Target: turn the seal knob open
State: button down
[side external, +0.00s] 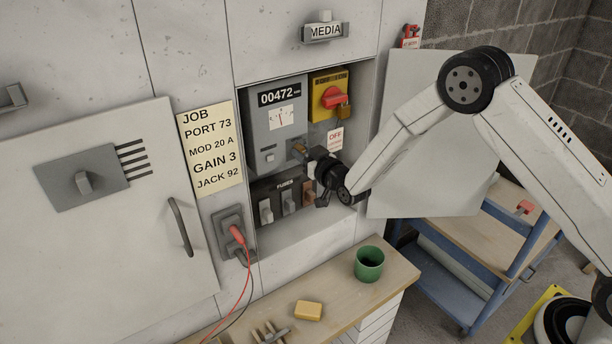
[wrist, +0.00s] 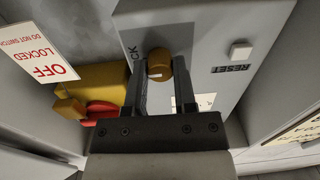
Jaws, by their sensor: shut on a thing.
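The seal knob (wrist: 159,64) is a small brass-coloured round knob on the face of the grey meter box (side external: 262,120). A pale mark shows on its lower edge in the wrist view. A partly hidden label ending in "CK" is printed beside it. My gripper (wrist: 161,72) has one finger on each side of the knob and is shut on it. In the side external view my gripper (side external: 306,154) reaches in from the right and hides most of the knob.
A white button (wrist: 240,51) marked RESET sits beside the knob. A yellow switch box (side external: 328,95) with a red handle and padlock is close by, with an OFF tag (side external: 335,139) below. Fuses (side external: 289,201) sit under the meter. An open door panel (side external: 420,130) stands to the right.

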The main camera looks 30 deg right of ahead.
jog(key=shift+n, duration=0.3)
jog(key=n, duration=0.3)
jog(key=shift+n, duration=0.3)
jog(key=n, duration=0.8)
jog(key=shift+r+n, duration=0.1)
jog(key=shift+n, duration=0.3)
jog(key=n, duration=0.4)
jog(key=shift+h, duration=0.3)
jog(key=shift+n, duration=0.3)
jog(key=shift+c, duration=2.1)
grip_release()
